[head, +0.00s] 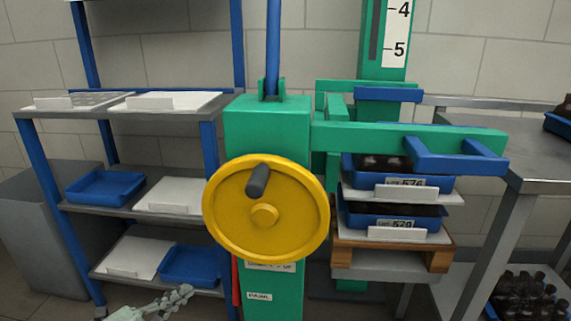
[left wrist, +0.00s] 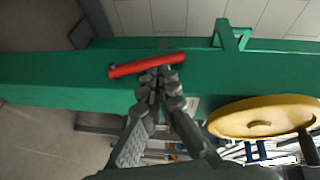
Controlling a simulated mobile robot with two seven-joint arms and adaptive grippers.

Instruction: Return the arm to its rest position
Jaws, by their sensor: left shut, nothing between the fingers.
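My left gripper (head: 186,291) is low in the head view, left of the green column (head: 266,127). It is shut and empty. In the left wrist view its closed fingertips (left wrist: 160,75) overlap the lower edge of a red lever (left wrist: 125,69) on the column. In the head view the lever (head: 235,280) shows as a thin red strip, and the gripper is apart from it, to its left. My right gripper is in neither view.
A yellow handwheel (head: 225,220) with a dark knob juts from the column. A shelf rack (head: 40,111) with blue trays and white boards stands left. Green and blue fork arms (head: 400,137) reach right above stacked trays. A grey table (head: 515,180) and a crate of amber bottles are right.

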